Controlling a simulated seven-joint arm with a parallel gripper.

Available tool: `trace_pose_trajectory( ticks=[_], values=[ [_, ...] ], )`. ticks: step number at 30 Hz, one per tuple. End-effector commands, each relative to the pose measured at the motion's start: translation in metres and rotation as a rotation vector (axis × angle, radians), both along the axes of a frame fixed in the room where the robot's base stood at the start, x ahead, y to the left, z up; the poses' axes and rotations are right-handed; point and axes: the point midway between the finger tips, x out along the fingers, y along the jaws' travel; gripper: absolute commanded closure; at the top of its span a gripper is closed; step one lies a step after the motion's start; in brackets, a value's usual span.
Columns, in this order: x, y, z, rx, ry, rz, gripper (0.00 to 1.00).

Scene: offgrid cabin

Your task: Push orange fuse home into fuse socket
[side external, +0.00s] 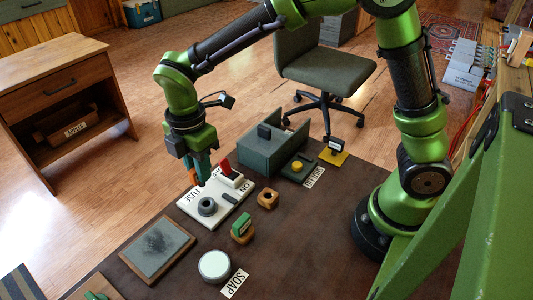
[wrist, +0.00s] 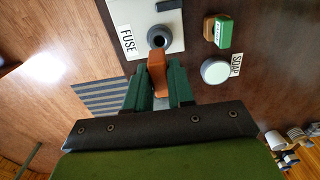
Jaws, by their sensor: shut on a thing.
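My gripper (side external: 197,178) is above the white board at the back of the table. In the wrist view, my gripper (wrist: 157,84) has its green fingers shut on the orange fuse (wrist: 156,68), whose front end sticks out past the fingertips. In the side view only a small part of the fuse (side external: 192,176) shows behind a finger. The fuse socket (side external: 207,206) is a dark round ring on the white board, beside the FUSE label. In the wrist view the socket (wrist: 159,36) lies just ahead of the fuse tip. The fuse looks apart from the socket; the exact gap is unclear.
A grey bin (side external: 262,153) is behind.

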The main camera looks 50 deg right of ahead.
Motion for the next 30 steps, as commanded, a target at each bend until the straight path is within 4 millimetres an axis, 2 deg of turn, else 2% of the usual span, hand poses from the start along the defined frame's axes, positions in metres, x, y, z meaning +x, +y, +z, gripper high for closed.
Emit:
trace_pose_trajectory(
  ticks=[6,15,30],
  values=[
    [-0.001,0.000,-0.022,0.000,0.003,-0.001,1.00],
    [0.000,0.000,-0.044,0.000,0.001,0.000,1.00],
    [0.000,0.000,-0.048,0.001,-0.001,-0.001,1.00]
  ],
)
